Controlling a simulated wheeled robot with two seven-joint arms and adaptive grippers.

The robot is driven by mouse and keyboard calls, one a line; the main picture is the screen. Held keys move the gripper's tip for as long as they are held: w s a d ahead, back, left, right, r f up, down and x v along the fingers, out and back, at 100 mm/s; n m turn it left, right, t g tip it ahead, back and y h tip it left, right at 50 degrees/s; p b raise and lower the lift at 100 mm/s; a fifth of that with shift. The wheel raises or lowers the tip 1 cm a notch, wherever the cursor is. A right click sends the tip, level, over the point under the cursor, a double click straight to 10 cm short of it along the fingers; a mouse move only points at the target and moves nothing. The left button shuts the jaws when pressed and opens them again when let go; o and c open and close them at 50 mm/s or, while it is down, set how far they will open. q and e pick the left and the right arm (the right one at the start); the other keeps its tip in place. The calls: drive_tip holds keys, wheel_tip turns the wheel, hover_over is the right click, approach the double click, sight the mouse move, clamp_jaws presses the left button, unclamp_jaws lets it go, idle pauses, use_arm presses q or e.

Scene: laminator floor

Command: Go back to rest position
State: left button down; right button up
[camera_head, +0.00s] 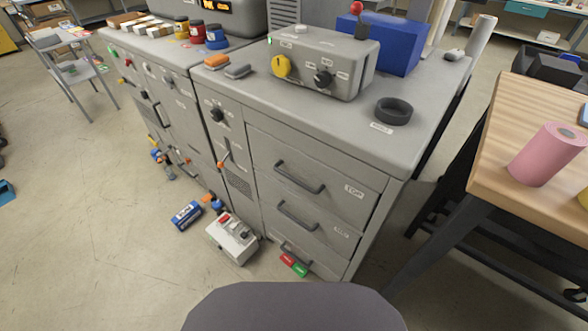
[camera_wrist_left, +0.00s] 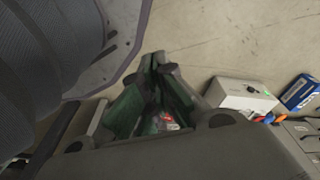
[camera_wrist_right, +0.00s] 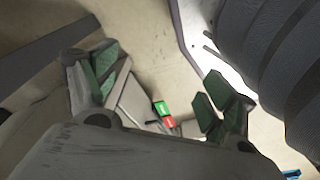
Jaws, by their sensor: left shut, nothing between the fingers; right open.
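My left gripper (camera_wrist_left: 160,95) shows in the left wrist view, pointing down toward the floor beside my own body. Its green-padded fingers are together and hold nothing. My right gripper (camera_wrist_right: 152,85) shows in the right wrist view with its green-padded fingers spread apart and empty. The floor and a red and green block lie beyond it. Neither gripper shows in the head view.
A grey cabinet (camera_head: 318,214) with drawers stands ahead, with a control box (camera_head: 345,50) and a black ring (camera_head: 393,111) on top. A white box (camera_head: 232,240), a blue pack (camera_head: 187,215) and a red and green block (camera_head: 294,265) lie by its foot. A wooden table (camera_head: 508,150) stands right.

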use_arm(q)
drive_tip(key=s+a+r+p, duration=0.1)
drive_tip(key=s+a+p, duration=0.1)
drive_tip(key=s+p, duration=0.5)
drive_tip(key=s+a+r+p, duration=0.2)
drive_tip(key=s+a+p, duration=0.1)
drive_tip(key=s+p, duration=0.5)
drive_tip(key=shift+s+a+g, duration=0.15)
drive_tip(key=shift+s+g, duration=0.15)
drive_tip(key=shift+s, duration=0.25)
use_arm(e)
drive_tip(key=s+d+r, duration=0.1)
drive_tip(key=s+d, duration=0.1)
drive_tip(key=s, duration=0.6)
drive_tip(key=s+d+r, duration=0.2)
drive_tip(key=s+d, duration=0.1)
drive_tip(key=s, duration=0.5)
drive_tip(key=shift+d+g, duration=0.15)
drive_tip(key=shift+g, duration=0.15)
drive_tip(key=shift+s, duration=0.1)
